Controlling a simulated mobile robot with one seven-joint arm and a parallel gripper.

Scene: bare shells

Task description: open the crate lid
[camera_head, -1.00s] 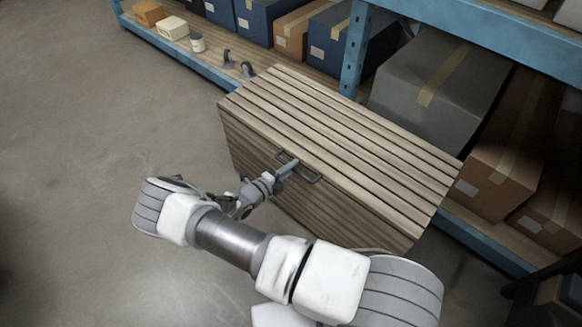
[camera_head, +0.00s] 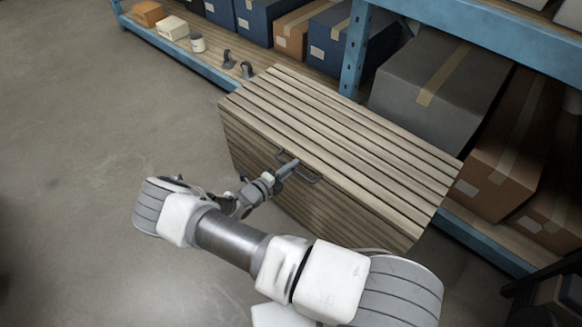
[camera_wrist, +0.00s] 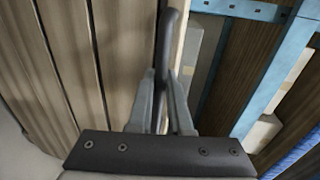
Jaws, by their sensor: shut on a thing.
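The wooden crate (camera_head: 262,150) stands on the floor, its slatted lid (camera_head: 345,125) lying flat on top. A dark bar handle (camera_head: 312,177) is on the lid's front edge. My gripper (camera_head: 291,166) reaches the handle from the front left. In the wrist view my gripper's two fingers (camera_wrist: 163,92) are closed on the dark handle bar (camera_wrist: 172,42), which runs up between them. Slats of the crate (camera_wrist: 75,60) fill the left of the wrist view. The part of the handle between the fingers is partly hidden.
A blue-framed shelf (camera_head: 354,50) stands right behind the crate, with a grey box (camera_head: 440,85) and brown cartons (camera_head: 508,150) close to the lid's far side. Two small dark brackets (camera_head: 238,65) lie on its lower board. Open concrete floor (camera_head: 90,120) is at the left.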

